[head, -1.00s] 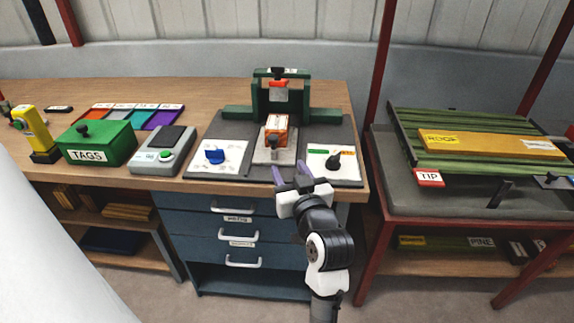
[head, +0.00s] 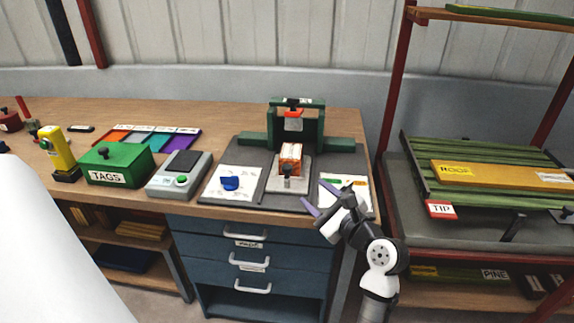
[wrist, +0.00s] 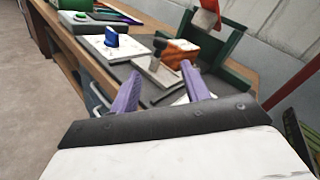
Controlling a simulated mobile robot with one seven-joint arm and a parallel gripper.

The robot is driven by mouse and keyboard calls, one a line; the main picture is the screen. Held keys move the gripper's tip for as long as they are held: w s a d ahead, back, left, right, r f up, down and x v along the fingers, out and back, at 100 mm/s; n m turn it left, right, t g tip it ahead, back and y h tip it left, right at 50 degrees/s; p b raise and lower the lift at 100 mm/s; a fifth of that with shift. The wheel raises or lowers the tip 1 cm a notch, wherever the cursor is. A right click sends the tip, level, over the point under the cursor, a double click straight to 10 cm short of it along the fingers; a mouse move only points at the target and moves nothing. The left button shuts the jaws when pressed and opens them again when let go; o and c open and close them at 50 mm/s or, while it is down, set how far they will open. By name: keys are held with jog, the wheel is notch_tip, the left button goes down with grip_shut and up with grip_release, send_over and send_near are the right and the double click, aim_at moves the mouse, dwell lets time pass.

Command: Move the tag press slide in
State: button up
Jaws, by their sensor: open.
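The tag press has a green frame (head: 296,122) at the back of a dark base plate on the workbench. Its slide (head: 287,182) is a light plate with an orange block (head: 291,155) and a dark knob (head: 287,170) at its front. The slide sits forward of the green frame. My gripper (head: 327,199) is open and empty at the bench's front edge, to the right of and in front of the slide. In the wrist view, the purple fingers (wrist: 162,92) stand apart, with the knob (wrist: 160,46) and orange block (wrist: 180,53) beyond them.
A blue knob on a white panel (head: 232,184) is left of the slide. A white panel (head: 345,186) at the right is partly hidden by my gripper. A scale (head: 180,174) and green TAGS box (head: 116,166) stand farther left. A red rack (head: 391,110) stands at the right.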

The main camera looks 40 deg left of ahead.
aim_at(290, 169)
jog(key=w+a+m+p, duration=0.1)
jog(key=a, duration=0.3)
jog(key=w+a+m+p, duration=0.1)
jog(key=a+m, duration=0.1)
jog(key=a, duration=0.2)
jog(key=w+a+m+g, duration=0.1)
jog(key=w+a+m, duration=0.1)
jog(key=a, duration=0.2)
jog(key=shift+a+r+y+p, duration=0.25)
jog(key=shift+y+p, duration=0.15)
grip_shut()
